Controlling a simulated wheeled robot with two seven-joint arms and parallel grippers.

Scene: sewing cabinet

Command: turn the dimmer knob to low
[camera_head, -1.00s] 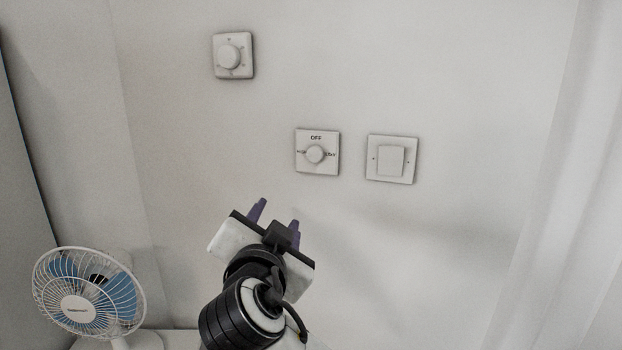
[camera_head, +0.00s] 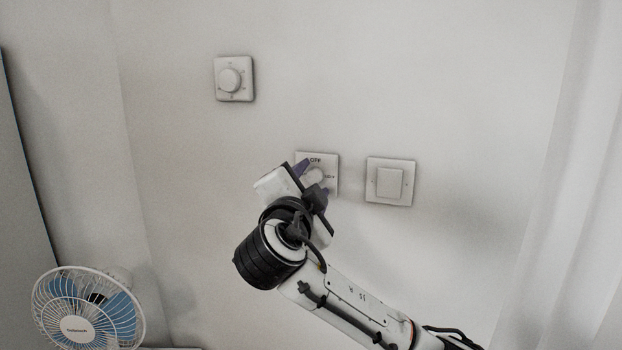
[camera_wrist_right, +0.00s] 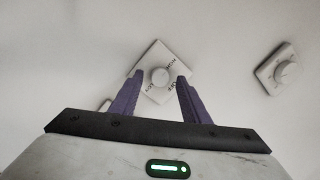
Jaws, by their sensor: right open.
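The dimmer is a square white plate (camera_head: 330,162) with a round white knob (camera_head: 314,175) and an OFF label at its top. My right gripper (camera_head: 312,181) is open in front of it, its purple fingers partly covering the plate. In the right wrist view the knob (camera_wrist_right: 160,76) appears between the two open fingertips (camera_wrist_right: 160,79), with a gap on each side. I cannot tell whether the tips reach the knob in depth. HIGH, LOW and OFF labels show around the knob, but its pointing direction is unclear. My left gripper is not in view.
A white rocker switch (camera_head: 390,182) is on the wall just right of the dimmer. Another round dial (camera_head: 230,80) is at the upper left, also in the right wrist view (camera_wrist_right: 287,72). A fan (camera_head: 88,310) stands at the lower left, and a curtain hangs at the right.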

